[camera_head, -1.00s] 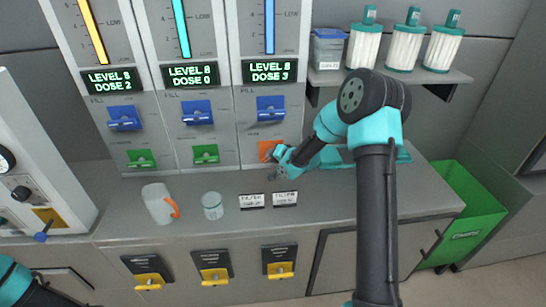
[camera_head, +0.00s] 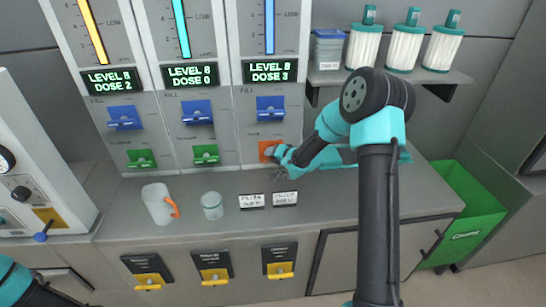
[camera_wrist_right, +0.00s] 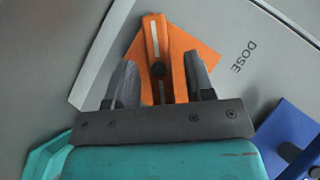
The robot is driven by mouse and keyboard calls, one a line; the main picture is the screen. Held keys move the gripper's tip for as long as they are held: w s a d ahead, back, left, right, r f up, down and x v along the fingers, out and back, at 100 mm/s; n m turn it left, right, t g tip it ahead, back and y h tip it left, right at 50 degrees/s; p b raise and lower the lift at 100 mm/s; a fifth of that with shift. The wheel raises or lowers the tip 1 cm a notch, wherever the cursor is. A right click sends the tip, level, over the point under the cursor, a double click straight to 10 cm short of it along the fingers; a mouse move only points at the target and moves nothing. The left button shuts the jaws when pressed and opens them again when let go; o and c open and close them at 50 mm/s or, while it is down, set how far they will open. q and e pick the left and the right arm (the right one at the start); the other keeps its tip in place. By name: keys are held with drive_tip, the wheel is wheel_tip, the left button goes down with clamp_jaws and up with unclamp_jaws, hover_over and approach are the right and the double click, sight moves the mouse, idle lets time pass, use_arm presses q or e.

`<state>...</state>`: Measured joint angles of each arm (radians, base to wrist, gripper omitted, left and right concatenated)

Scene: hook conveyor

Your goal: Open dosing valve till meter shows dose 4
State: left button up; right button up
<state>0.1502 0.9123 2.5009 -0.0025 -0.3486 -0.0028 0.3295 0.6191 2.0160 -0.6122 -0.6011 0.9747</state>
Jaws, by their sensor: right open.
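The right-hand dispenser's meter (camera_head: 269,71) reads LEVEL 8, DOSE 3. The other meters read DOSE 2 (camera_head: 113,80) and DOSE 0 (camera_head: 190,75). Below the right-hand meter is an orange dosing valve, and its orange plate (camera_head: 265,148) is partly hidden by my right gripper (camera_head: 273,158). In the right wrist view the valve's orange lever (camera_wrist_right: 177,50) with a pale stripe stands between the two fingers of my right gripper (camera_wrist_right: 160,84). The fingers are open, with a gap visible on both sides of the lever. My left gripper is out of view; only part of my left arm shows at the lower left.
Blue fill levers (camera_head: 270,108) sit above the green valves (camera_head: 205,154). A mug (camera_head: 157,204), a small jar (camera_head: 212,206) and two label cards (camera_head: 252,201) are on the counter. A green bin (camera_head: 470,215) stands at right, below a shelf with filters (camera_head: 404,48).

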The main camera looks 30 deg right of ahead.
drive_tip(key=v, duration=1.6)
drive_tip(key=shift+s, duration=0.4)
drive_tip(key=shift+r, duration=0.1)
idle(1.9)
